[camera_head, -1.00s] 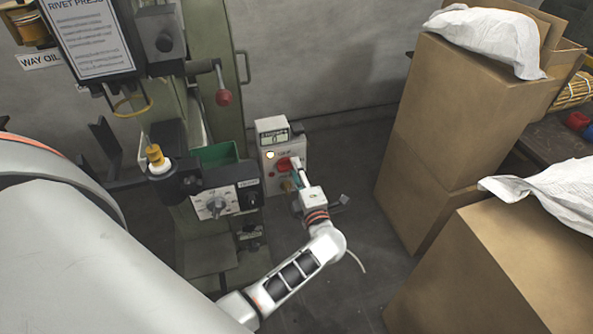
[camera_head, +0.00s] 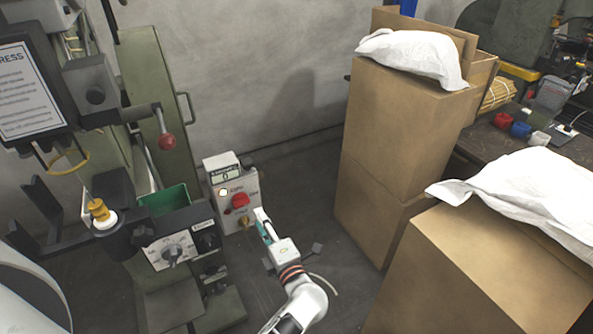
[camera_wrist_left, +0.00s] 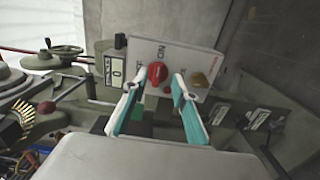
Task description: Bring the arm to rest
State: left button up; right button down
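My left gripper (camera_head: 264,226) is in front of and below the white control box (camera_head: 217,184) in the head view, apart from its red knob (camera_head: 240,201). In the left wrist view its two teal-padded fingers (camera_wrist_left: 156,88) are spread with nothing between them. The red knob (camera_wrist_left: 157,73) shows beyond the fingertips there, on the box face (camera_wrist_left: 190,58). The box has a small display reading 0 and a lit lamp (camera_head: 223,192). My right gripper is in neither view.
The green rivet press (camera_head: 150,110) stands at left, with a red-knobbed lever (camera_head: 166,141) and a dial panel (camera_head: 176,248). Tall cardboard boxes (camera_head: 395,150) and a nearer carton (camera_head: 470,280) stand at right.

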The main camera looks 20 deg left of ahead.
pick_arm(q)
jog(key=s+d+r+m+t+h+p, duration=0.1)
jog(key=s+d+m+t+h, duration=0.3)
jog(key=m+h, duration=0.45)
jog(key=s+d+r+m+t+h+p, duration=0.15)
jog(key=d+m+t+h, duration=0.35)
jog(key=m, duration=0.6)
jog(key=s+f+m+g+h+p, duration=0.1)
jog(key=s+f+m+g, duration=0.4)
jog(key=s, duration=0.3)
jog(key=s+f+m+g+h, duration=0.2)
jog(key=s+f+m+g, duration=0.3)
jog(key=s+f+m, duration=0.2)
jog(key=shift+s+d+f+m+p, duration=0.3)
jog(key=shift+s+f+m+p, duration=0.1)
jog(key=shift+s, duration=0.6)
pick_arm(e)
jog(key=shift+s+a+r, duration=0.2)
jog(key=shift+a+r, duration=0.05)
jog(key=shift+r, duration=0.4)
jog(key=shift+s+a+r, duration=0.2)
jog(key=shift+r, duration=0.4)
pick_arm(q)
jog(key=shift+a, duration=0.1)
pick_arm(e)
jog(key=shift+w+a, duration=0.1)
